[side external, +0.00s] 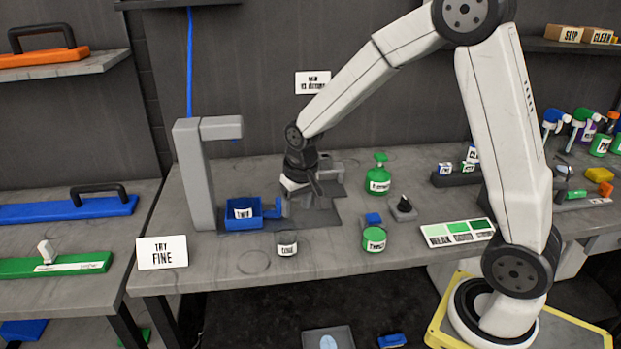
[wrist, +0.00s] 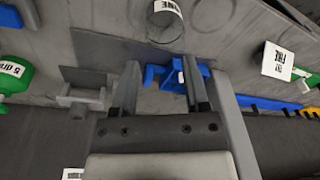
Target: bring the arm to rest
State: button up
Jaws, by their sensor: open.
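My gripper (side external: 312,192) hangs over the bench, above a dark grey mat (side external: 318,216), at the end of my bent arm. In the wrist view its two fingers (wrist: 158,75) stand apart with nothing held between them. The blue tray (wrist: 160,72) shows between and beyond the fingers. In the side view the blue tray (side external: 268,222), with a white-labelled item in it, stands left of my gripper. Whether the fingers touch anything below cannot be told.
A small labelled cup (side external: 287,244) sits in front. A green bottle (side external: 377,180), a green tub (side external: 374,240) and a dark knobbed block (side external: 403,209) stand to the right. A "TRY FINE" sign (side external: 162,252) stands at front left.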

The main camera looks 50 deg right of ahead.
jog(key=s+a+f+n+t, duration=0.1)
jog(key=s+a+n, duration=0.2)
jog(key=s, duration=1)
jog(key=shift+s+a+n, duration=0.25)
jog(key=shift+a+n, duration=0.05)
